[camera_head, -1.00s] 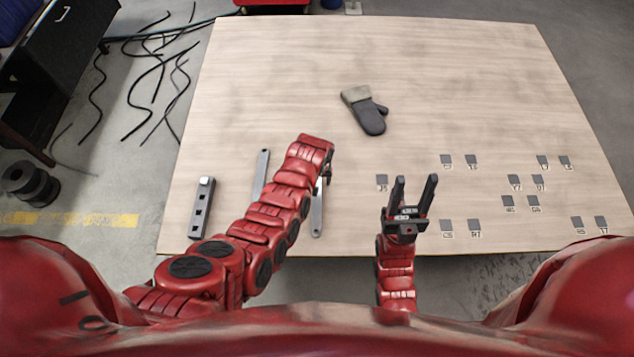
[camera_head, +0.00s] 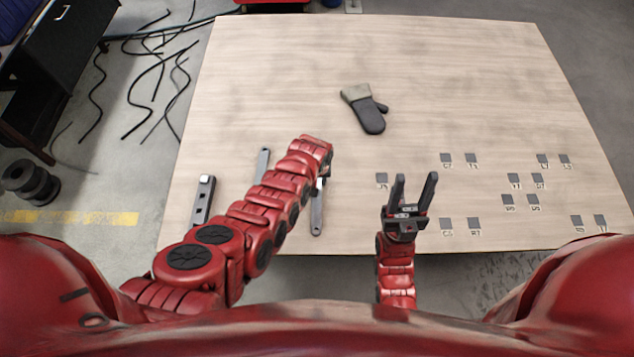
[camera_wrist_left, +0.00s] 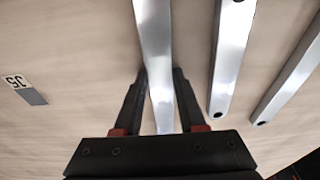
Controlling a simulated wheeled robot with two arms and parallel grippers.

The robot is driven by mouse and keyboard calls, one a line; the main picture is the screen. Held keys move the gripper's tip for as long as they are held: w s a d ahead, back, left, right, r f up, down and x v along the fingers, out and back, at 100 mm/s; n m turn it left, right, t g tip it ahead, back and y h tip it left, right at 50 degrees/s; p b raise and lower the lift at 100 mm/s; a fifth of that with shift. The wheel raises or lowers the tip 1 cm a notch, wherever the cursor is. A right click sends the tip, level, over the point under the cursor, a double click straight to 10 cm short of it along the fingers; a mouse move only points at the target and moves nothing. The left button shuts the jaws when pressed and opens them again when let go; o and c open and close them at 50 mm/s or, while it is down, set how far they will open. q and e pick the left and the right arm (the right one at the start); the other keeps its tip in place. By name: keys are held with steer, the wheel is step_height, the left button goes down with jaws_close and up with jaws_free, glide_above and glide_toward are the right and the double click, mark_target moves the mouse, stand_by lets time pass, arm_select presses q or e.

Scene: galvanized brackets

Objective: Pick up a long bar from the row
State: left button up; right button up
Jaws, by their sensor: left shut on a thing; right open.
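A row of long grey metal bars lies near the table's front left. My left gripper (camera_head: 325,168) is shut on the rightmost bar (camera_head: 317,212), which runs toward the front edge. In the left wrist view, this held bar (camera_wrist_left: 155,45) passes between the two fingers of the gripper (camera_wrist_left: 160,80). I cannot tell whether it is clear of the table. Two other bars (camera_wrist_left: 228,60) (camera_wrist_left: 292,75) lie beside it, apart from the fingers. One bar (camera_head: 262,165) shows left of my arm; the arm hides another. My right gripper (camera_head: 414,185) is open and empty.
A grey bracket with square holes (camera_head: 203,200) lies at the table's left. Several small labelled grey squares (camera_head: 446,158) cover the right side. The back of the wooden table (camera_head: 450,70) is clear.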

arm_select(q)
jaws_close()
steer(key=shift+r, duration=0.1)
stand_by(0.3)
